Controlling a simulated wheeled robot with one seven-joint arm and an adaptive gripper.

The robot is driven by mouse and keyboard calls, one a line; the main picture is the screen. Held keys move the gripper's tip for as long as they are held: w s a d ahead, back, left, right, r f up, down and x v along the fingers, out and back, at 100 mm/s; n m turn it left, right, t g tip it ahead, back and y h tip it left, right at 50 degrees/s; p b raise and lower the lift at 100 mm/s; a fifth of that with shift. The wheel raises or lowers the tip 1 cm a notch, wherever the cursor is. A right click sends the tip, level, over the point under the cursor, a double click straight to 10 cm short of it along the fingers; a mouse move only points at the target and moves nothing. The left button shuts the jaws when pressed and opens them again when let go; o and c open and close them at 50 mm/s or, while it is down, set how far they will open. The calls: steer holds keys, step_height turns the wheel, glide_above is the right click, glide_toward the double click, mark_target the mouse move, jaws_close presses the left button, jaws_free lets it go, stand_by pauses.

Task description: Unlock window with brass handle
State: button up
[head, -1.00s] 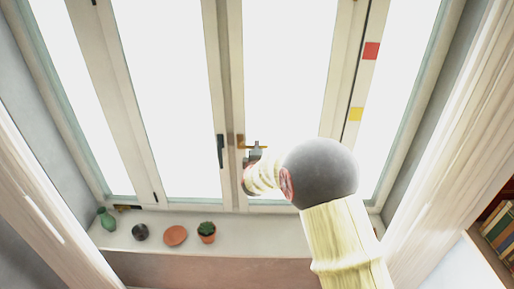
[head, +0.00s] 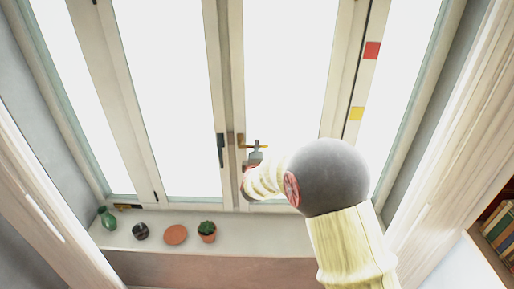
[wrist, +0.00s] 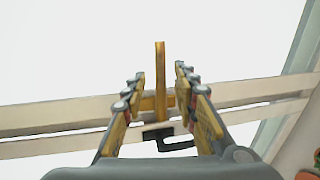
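The brass handle (head: 246,147) is on the window frame near the middle, partly covered by my gripper in the head view. In the wrist view the brass handle (wrist: 160,75) stands between my two fingers, with a gap on each side. My gripper (wrist: 159,82) is open around it, and no finger visibly touches it. In the head view my gripper (head: 255,151) is small and partly hidden by my arm. The window (head: 290,70) looks closed.
A dark handle (head: 220,150) is on the frame left of the brass one. The sill (head: 270,236) holds a green vase (head: 107,218), a dark round pot (head: 140,231), a terracotta dish (head: 176,235) and a potted cactus (head: 207,232). Books (head: 500,226) stand at the right.

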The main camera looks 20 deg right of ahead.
steer(key=v, duration=0.9)
steer(key=s+a+f+m+g+y+b, duration=0.2)
steer(key=s+a+f+m+g+y, duration=0.55)
steer(key=s+f, duration=0.5)
steer(key=s+d+m+g+h+b, duration=0.1)
steer(key=s+d+m+b, duration=0.1)
steer(key=s+b, duration=0.7)
steer(key=s+d+f+m+g+h+b, duration=0.1)
steer(key=s+m+b, duration=0.4)
steer(key=s, duration=1.4)
steer(key=d+b, duration=0.1)
steer(key=b, duration=0.3)
steer(key=shift+s+d+f+h, duration=0.25)
steer(key=shift+d+f+h, duration=0.05)
steer(key=shift+f+h, duration=0.05)
